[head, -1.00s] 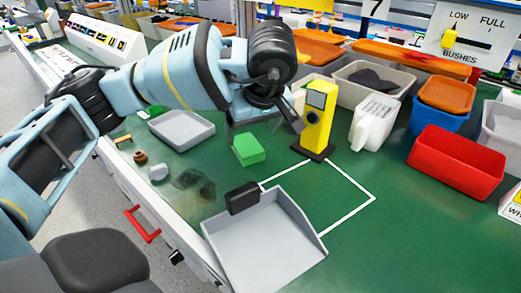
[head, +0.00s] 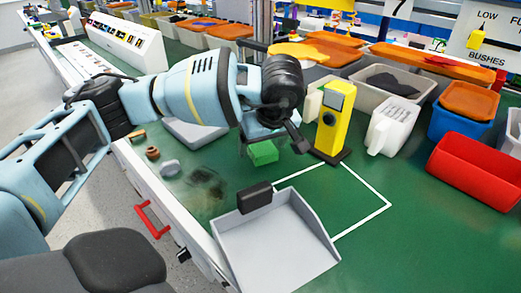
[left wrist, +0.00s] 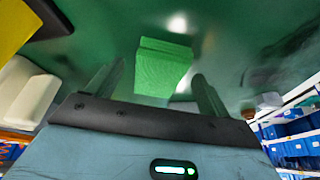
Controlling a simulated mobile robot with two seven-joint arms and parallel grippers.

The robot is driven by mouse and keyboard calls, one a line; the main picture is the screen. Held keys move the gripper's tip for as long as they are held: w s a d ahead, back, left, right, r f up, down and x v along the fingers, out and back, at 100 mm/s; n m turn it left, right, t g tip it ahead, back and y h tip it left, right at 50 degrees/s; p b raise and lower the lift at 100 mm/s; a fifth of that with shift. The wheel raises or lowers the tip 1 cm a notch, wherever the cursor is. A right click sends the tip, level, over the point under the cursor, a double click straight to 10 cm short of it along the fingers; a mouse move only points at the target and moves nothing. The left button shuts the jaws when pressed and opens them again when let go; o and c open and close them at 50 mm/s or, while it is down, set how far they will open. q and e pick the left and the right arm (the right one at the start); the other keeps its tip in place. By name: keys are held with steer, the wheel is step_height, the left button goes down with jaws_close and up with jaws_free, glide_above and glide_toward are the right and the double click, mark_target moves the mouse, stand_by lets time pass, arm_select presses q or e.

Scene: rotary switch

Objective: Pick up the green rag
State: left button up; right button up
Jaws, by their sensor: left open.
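The green rag (head: 264,154) is a folded light-green block lying on the green bench top, left of the yellow device. My left gripper (head: 271,146) is above it in the head view and partly covers it. In the left wrist view the rag (left wrist: 162,68) shows between and beyond the two fingers of the left gripper (left wrist: 159,72). The fingers are apart with nothing held. I cannot tell the exact gap between fingertips and rag. My right gripper is not in view.
A yellow device (head: 334,118) on a black base stands close right of the rag. A grey scoop-like tray (head: 285,245) lies in front. A grey tray (head: 192,134) is behind my arm. A red bin (head: 474,166) and a white jug (head: 390,130) stand right.

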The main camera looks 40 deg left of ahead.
arm_select(q)
steer(key=shift+a+f, duration=0.2)
steer(key=shift+f, duration=0.3)
steer(key=c, duration=1.1)
steer(key=shift+r, duration=0.1)
steer(key=shift+w+r+p, duration=0.1)
steer(key=shift+r+p, duration=0.25)
steer(key=shift+r, duration=1.2)
steer(key=shift+c, duration=0.2)
steer(key=shift+s+r, duration=0.25)
steer(key=shift+s, duration=0.05)
steer(key=s, duration=0.5)
steer(key=s+a, duration=0.1)
steer(key=s, duration=0.5)
steer(key=s+p, duration=0.1)
steer(key=s, duration=0.4)
steer(key=shift+s+a+f, duration=0.1)
steer(key=shift+s+a, duration=0.05)
steer(key=shift+s, duration=0.6)
